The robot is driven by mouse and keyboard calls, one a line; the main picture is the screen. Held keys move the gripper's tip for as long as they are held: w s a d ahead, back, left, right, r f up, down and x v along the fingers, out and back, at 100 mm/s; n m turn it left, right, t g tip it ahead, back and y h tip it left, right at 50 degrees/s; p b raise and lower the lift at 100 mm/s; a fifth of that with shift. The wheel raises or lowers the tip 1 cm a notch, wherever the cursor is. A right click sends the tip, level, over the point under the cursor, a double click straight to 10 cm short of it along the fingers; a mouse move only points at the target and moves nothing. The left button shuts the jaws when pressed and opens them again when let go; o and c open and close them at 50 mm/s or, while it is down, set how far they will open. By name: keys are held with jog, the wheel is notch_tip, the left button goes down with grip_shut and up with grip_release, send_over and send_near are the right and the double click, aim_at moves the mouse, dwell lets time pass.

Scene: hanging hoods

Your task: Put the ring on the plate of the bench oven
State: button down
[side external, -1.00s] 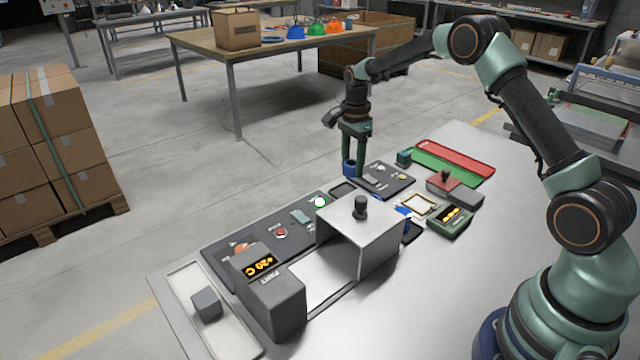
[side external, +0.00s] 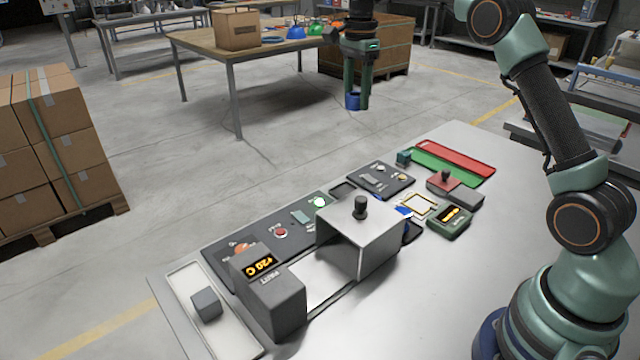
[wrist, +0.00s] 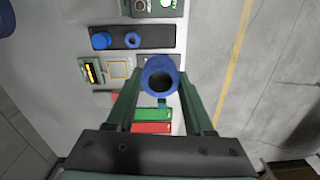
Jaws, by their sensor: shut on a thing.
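My gripper (side external: 357,100) is shut on a blue ring (side external: 352,101), held high above and beyond the bench's far edge. In the wrist view the ring (wrist: 147,68) sits between the fingertips, its dark hole facing the camera. The bench oven has a dark block with an orange "+20 C" display (side external: 260,266), a bare silver plate (side external: 322,278) and a grey hood (side external: 347,234) with a black knob. The hood stands at the right of the plate, its open side facing the display block. Part of the plate inside the hood is hidden.
A dark panel (side external: 228,262) with buttons lies behind the oven. A pale tray (side external: 188,280) with a grey cube is at the left. To the right are a green display box (side external: 449,222), a red block and red and green trays (side external: 463,157). The bench front is clear.

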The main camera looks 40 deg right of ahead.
jog(key=s+a+r+n, duration=0.2)
jog(key=s+a+n, duration=0.15)
jog(key=a, duration=1.05)
jog(key=n, duration=0.4)
send_over(312, 277)
notch_tip(312, 277, down, 18)
jog(key=r, duration=0.1)
jog(key=shift+f, duration=3.95)
jog(key=shift+f, duration=0.6)
jog(key=shift+c, duration=1)
grip_release()
jog(key=shift+r, duration=0.1)
